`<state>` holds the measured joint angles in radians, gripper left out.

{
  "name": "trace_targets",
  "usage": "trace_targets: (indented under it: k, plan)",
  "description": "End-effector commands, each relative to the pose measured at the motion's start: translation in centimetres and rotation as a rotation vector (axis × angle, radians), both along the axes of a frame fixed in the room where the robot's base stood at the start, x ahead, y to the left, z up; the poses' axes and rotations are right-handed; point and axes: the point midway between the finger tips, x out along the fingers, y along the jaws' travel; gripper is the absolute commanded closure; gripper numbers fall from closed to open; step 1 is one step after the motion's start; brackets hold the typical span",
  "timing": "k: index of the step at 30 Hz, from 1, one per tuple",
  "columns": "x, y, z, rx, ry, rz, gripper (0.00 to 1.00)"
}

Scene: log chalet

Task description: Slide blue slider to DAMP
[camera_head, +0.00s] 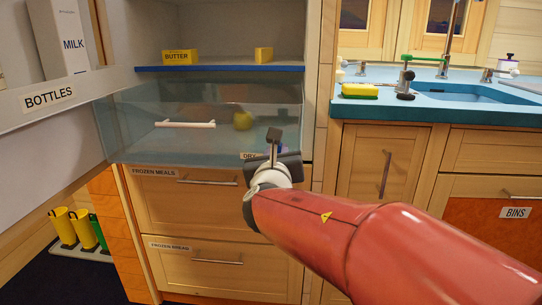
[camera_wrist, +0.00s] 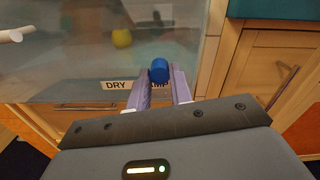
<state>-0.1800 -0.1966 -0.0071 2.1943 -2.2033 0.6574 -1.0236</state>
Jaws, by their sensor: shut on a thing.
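The blue slider (camera_wrist: 160,69) is a small rounded blue knob on the front of the clear drawer (camera_head: 150,140). A white label strip (camera_wrist: 116,85) reads DRY at its left and "AMP" at its right, the rest of that word hidden by a finger. In the wrist view the knob shows above the right, DAMP part of the strip. My gripper (camera_wrist: 162,78) is shut on the slider, with its purple fingers either side of it. In the head view my gripper (camera_head: 274,143) is at the drawer's right end, and it hides most of the slider.
The clear drawer has a white handle (camera_head: 185,124) and a yellow-green fruit (camera_head: 242,120) inside. Wooden freezer drawers (camera_head: 190,200) are below. An open door (camera_head: 50,101) labelled BOTTLES is at left. A blue counter with sink (camera_head: 470,93) is at right.

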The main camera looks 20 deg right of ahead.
Motion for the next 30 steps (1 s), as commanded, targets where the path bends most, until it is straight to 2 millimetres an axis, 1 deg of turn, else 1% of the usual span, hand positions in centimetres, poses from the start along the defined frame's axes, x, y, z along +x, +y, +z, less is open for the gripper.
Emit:
trace_targets:
  k: [1, 2, 3, 7, 17, 20, 27, 30]
  plan:
    - [0.0, -0.4, 0.0, 0.002, 0.000, -0.010, 1.00]
    - [0.0, -0.5, 0.0, 0.002, 0.000, -0.011, 1.00]
    - [0.0, -0.5, 0.0, 0.002, 0.000, -0.011, 0.75]
    - [0.0, -0.4, 0.0, 0.002, 0.000, -0.011, 0.58]
    - [-0.3, -0.2, 0.0, 0.003, -0.001, -0.007, 0.57]
    - [-1.3, 0.2, 0.1, 0.003, -0.001, -0.007, 0.57]
    - [-5.2, 1.5, 0.1, 0.002, -0.002, -0.008, 0.57]
    - [-6.4, 2.0, 0.1, 0.004, -0.002, -0.008, 0.57]
